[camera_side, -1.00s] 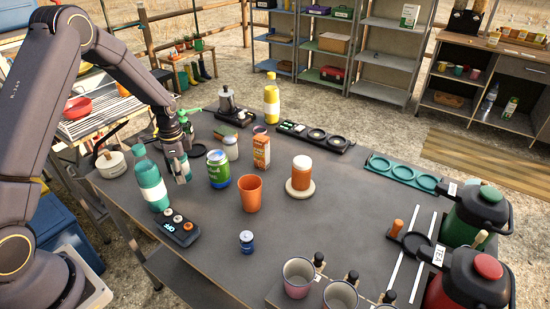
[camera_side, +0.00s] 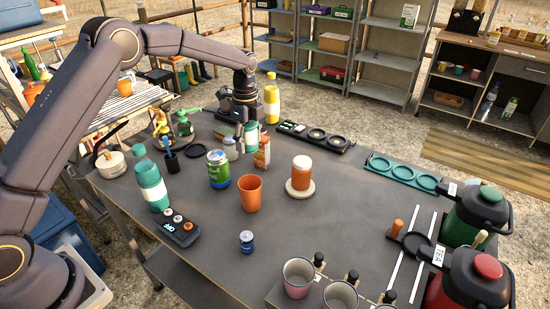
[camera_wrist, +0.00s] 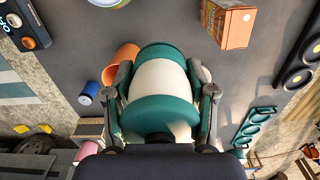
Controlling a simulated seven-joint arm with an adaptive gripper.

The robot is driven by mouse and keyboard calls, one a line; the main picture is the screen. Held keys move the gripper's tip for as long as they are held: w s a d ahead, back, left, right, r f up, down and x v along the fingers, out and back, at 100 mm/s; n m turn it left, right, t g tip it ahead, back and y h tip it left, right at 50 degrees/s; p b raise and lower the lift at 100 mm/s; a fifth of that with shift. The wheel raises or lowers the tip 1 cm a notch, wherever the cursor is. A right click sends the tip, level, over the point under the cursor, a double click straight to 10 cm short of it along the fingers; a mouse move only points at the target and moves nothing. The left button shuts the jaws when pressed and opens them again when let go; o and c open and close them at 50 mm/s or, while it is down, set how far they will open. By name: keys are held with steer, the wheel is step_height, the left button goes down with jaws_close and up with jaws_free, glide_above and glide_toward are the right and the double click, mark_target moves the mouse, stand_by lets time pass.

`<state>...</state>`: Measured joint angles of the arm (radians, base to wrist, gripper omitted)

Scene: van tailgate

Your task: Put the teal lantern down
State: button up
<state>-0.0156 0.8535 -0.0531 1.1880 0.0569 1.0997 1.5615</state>
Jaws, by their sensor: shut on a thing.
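The teal lantern (camera_wrist: 165,80), with a cream middle band and teal ends, fills the centre of the wrist view between my fingers. My gripper (camera_wrist: 160,105) is shut on it, one finger on each side. In the side view my gripper (camera_side: 242,125) points down over the back of the dark table (camera_side: 320,225).
A green can (camera_side: 218,170), an orange cup (camera_side: 250,193) and a yellow bottle (camera_side: 271,100) stand close by. An orange-and-white jar (camera_side: 301,174) sits on a round pad. A black tray (camera_side: 318,137) and teal tray (camera_side: 402,173) lie right. The table's middle right is clear.

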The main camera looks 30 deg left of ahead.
steer(key=w+d+m, duration=0.2)
steer(key=d+m, duration=0.1)
steer(key=d, duration=0.8)
steer(key=m, duration=0.6)
glide_above(349, 258)
step_height(349, 258, down, 9)
steer(key=shift+f, duration=0.1)
steer(key=shift+w+f, duration=0.1)
steer(key=shift+f, duration=2.2)
steer(key=shift+f, duration=0.1)
steer(key=o, duration=1.3)
steer(key=shift+c, duration=0.2)
